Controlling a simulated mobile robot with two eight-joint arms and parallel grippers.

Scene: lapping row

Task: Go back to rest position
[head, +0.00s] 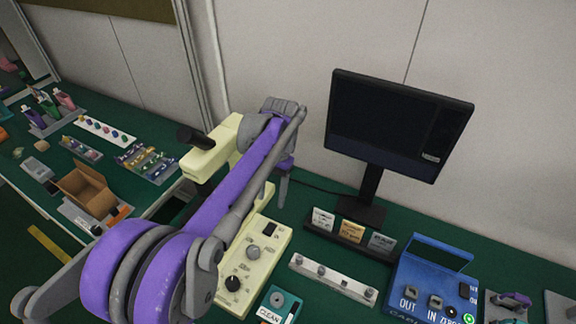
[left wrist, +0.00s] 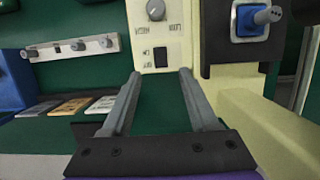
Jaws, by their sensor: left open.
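My left arm reaches up from the lower left of the head view, and its gripper (head: 284,182) hangs beside the cream machine, with the fingers partly hidden by the arm. In the left wrist view the two grey fingers of my left gripper (left wrist: 160,76) stand apart with nothing between them. Beyond the fingertips is the cream machine's panel (left wrist: 158,45) with a knob and a switch. My right gripper is not in view.
The cream machine (head: 262,252) stands close to my left arm. A monitor (head: 398,122) stands behind it. A blue box with buttons (head: 432,281), a grey rail (head: 333,279) and a card holder (head: 350,241) are to the right. An open cardboard box (head: 88,190) is left.

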